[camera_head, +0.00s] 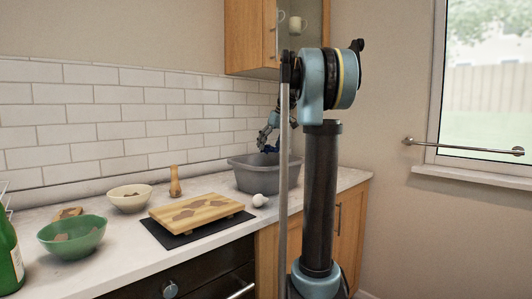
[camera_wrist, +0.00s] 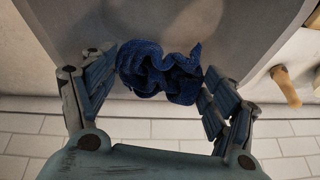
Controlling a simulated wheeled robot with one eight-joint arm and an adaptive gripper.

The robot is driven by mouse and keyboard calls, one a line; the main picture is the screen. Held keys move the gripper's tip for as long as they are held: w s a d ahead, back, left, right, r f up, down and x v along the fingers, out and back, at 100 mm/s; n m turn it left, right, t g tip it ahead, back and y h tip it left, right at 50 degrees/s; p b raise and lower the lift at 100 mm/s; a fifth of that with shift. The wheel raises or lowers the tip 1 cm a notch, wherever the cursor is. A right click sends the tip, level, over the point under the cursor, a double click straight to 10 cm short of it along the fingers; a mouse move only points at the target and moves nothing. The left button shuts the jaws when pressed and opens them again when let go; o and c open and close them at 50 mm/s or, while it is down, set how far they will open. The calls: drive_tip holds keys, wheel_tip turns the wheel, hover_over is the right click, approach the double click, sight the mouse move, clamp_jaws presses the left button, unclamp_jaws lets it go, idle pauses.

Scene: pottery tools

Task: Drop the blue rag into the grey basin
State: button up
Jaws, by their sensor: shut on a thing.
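The grey basin (camera_head: 262,176) stands on the counter in the head view, partly hidden behind my arm. In the wrist view its grey wall and inside (camera_wrist: 75,22) fill the upper part of the picture. The blue rag (camera_wrist: 160,72) is crumpled between my gripper's fingers (camera_wrist: 158,90). In the head view my gripper (camera_head: 268,140) is above the basin, with a bit of the blue rag (camera_head: 271,148) showing at its tips. The gripper is shut on the rag. The exact gap between the rag and the basin floor cannot be told.
A white ball (camera_head: 259,200) lies in front of the basin. A wooden board (camera_head: 195,212) lies on a dark mat to its left. A wooden pestle-like tool (camera_head: 175,182), a cream bowl (camera_head: 130,198) and a green bowl (camera_head: 72,240) stand further left. A wall cabinet (camera_head: 247,38) hangs above.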

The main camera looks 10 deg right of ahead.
sight(275, 148)
drive_tip(key=shift+d, duration=0.1)
drive_tip(key=shift+d+r, duration=0.3)
drive_tip(key=shift+r, duration=0.3)
drive_tip(key=shift+d+r, duration=0.3)
drive_tip(key=shift+r, duration=0.25)
drive_tip(key=shift+f, duration=2.95)
drive_tip(key=o, duration=0.7)
drive_tip(key=shift+s+r, duration=0.1)
drive_tip(key=v, duration=1.1)
drive_tip(key=shift+r, duration=0.35)
drive_tip(key=shift+d, duration=0.1)
